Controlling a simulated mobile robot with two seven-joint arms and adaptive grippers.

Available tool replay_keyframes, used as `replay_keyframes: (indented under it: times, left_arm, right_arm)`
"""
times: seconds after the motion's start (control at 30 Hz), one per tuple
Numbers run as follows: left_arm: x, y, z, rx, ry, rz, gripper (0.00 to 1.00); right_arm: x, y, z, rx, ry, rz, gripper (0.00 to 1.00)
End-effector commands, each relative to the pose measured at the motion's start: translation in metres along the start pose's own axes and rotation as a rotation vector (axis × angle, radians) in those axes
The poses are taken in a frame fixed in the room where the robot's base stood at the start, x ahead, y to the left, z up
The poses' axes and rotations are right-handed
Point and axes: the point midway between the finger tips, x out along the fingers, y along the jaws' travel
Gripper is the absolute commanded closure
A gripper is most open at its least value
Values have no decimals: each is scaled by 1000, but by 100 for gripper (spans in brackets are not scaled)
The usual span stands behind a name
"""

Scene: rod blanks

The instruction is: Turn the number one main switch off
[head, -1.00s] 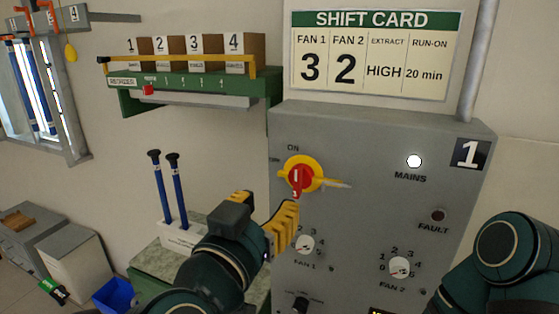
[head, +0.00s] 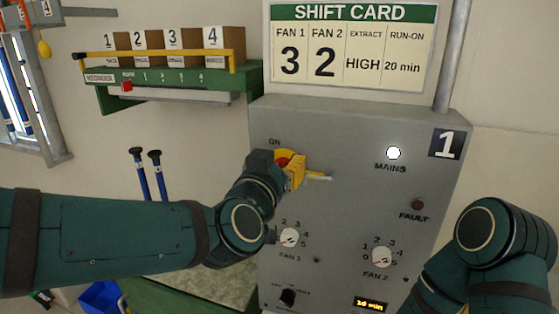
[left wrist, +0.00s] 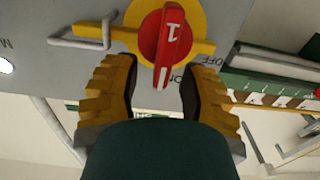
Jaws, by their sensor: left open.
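The number one main switch is a red handle (left wrist: 165,45) on a yellow round plate (left wrist: 193,20) on the grey cabinet (head: 340,135). In the left wrist view the handle's white-marked end points to the picture's bottom, beside the ON lettering; OFF is off to the right. My left gripper (left wrist: 160,76) is open, one yellow finger on each side of the handle's end, with gaps visible. In the head view my left gripper (head: 291,170) covers most of the switch, below the ON label. My right arm shows at the right, but its gripper is out of view.
The white MAINS lamp (head: 393,153) is lit; the FAULT lamp (head: 417,205) is dark. Fan 1 knob (head: 289,237) and fan 2 knob (head: 381,257) sit below. A yellow hasp (head: 318,176) sticks out beside the switch. A green shelf (head: 180,75) hangs on the left.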

Motion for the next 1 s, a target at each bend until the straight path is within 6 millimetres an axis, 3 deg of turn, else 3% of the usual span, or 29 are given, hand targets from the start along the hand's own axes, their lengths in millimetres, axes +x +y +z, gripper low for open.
replay_keyframes:
  times: [0.37, 0.5, 1.0]
  left_arm:
    - [4, 0, 0, 1, 0, 0, 55]
    - [4, 0, 0, 1, 0, 0, 100]
    - [14, -4, 2, -46, 0, -1, 100]
  right_arm:
    - [0, 0, 0, 0, 0, 0, 53]
    - [0, 0, 0, 0, 0, 0, 53]
    - [7, 2, 1, 0, 0, 1, 53]
